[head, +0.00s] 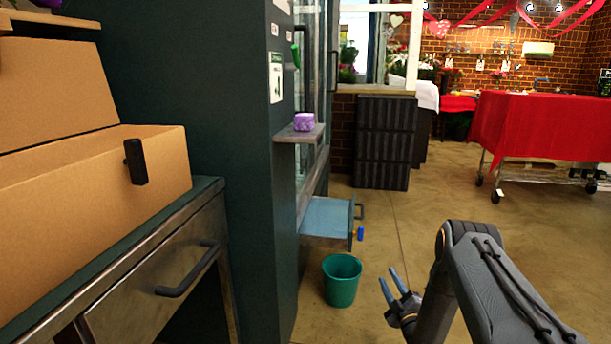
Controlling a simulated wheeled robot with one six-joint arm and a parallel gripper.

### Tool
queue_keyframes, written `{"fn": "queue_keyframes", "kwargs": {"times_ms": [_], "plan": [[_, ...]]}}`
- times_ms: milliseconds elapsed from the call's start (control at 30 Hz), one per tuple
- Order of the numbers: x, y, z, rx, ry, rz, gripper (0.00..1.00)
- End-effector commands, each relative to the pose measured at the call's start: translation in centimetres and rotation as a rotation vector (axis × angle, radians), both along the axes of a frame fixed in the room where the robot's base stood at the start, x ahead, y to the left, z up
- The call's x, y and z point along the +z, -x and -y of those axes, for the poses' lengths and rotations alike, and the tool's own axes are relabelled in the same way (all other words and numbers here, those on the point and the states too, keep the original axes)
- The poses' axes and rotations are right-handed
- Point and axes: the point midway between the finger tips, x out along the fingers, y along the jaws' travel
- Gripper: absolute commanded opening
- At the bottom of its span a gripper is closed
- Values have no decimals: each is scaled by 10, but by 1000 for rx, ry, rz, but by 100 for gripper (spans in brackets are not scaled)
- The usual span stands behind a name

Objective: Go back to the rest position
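My gripper (386,274) is at the lower middle of the head view, over the floor and to the right of a green bucket (342,283). Its two blue-grey fingers point up and to the left with a gap between them, and nothing shows between them. My arm is bent, with its elbow at the lower right. The gripper appears apart from the bucket and the drawer.
An open drawer (328,217) with a blue tag (361,234) juts out above the bucket. A small shelf (300,136) holds a purple pot (304,122). Open floor reaches a red-draped table (548,125).

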Motion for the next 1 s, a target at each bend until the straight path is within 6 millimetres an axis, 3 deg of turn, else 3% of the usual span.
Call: {"fn": "queue_keyframes", "kwargs": {"times_ms": [367,633,833,1000], "plan": [[37,-34,-39,25,-45,-162,33],[90,-49,-103,32,-116,-405,33],[135,-25,-158,13,-183,-621,33],[169,19,-201,-22,-237,-806,33]]}}
